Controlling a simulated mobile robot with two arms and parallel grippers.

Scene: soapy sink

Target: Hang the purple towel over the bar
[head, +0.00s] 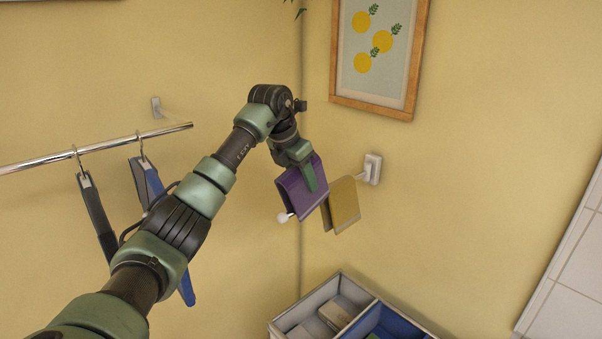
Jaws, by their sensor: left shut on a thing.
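The purple towel (291,194) is folded over and in the grip of my left gripper (309,180), whose fingers are shut on it. The bar shows as a white round end (283,217) at the towel's lower left edge; the towel hides the stretch behind it. The towel's top edge is higher than that bar end. I cannot tell whether the towel's two sides straddle the bar or whether it touches it. My right gripper is not in view.
A mustard towel (345,204) hangs on the bar beside the purple one, near the white wall mount (372,169). A metal rail (107,146) with hanging dark and blue items is at left. A divided box (301,315) stands below. A framed picture (376,52) hangs above.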

